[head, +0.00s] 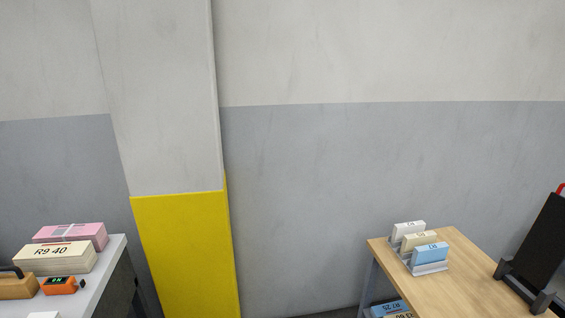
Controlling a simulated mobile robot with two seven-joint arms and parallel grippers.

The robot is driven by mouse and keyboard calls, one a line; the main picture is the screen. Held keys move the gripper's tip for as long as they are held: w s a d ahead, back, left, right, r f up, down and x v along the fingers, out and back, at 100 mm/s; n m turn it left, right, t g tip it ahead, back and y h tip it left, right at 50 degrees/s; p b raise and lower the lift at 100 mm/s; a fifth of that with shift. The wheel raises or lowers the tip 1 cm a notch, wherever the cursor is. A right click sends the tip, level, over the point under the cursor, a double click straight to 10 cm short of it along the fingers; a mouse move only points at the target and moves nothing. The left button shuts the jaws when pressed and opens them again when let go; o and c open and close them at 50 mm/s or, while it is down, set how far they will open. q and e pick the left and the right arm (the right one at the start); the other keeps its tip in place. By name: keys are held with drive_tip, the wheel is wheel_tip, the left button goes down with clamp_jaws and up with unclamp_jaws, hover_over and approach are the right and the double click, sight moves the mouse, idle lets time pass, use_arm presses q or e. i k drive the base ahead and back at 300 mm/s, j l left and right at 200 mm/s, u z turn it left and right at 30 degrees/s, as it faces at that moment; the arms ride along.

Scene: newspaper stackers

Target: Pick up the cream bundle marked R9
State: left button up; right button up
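The cream bundle marked R9 40 (55,259) lies on a light grey worktop (112,262) at the lower left of the head view. A pink bundle (72,235) lies just behind it. Neither of my grippers shows in the head view, so their state and their distance from the bundle are hidden.
In front of the cream bundle are an orange device (59,286) and a wooden-looking block (16,287) with a dark handle. A yellow-based pillar (184,255) stands right of the worktop. A wooden table (461,260) at right holds a card rack (430,267) and a black stand (538,245).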

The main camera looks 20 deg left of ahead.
sight(68, 258)
drive_tip(key=i+u, duration=0.2)
drive_tip(key=u, duration=0.2)
drive_tip(key=i+l+u, duration=0.15)
drive_tip(key=u, duration=0.3)
drive_tip(key=i+l+u, duration=0.2)
drive_tip(key=u, duration=0.2)
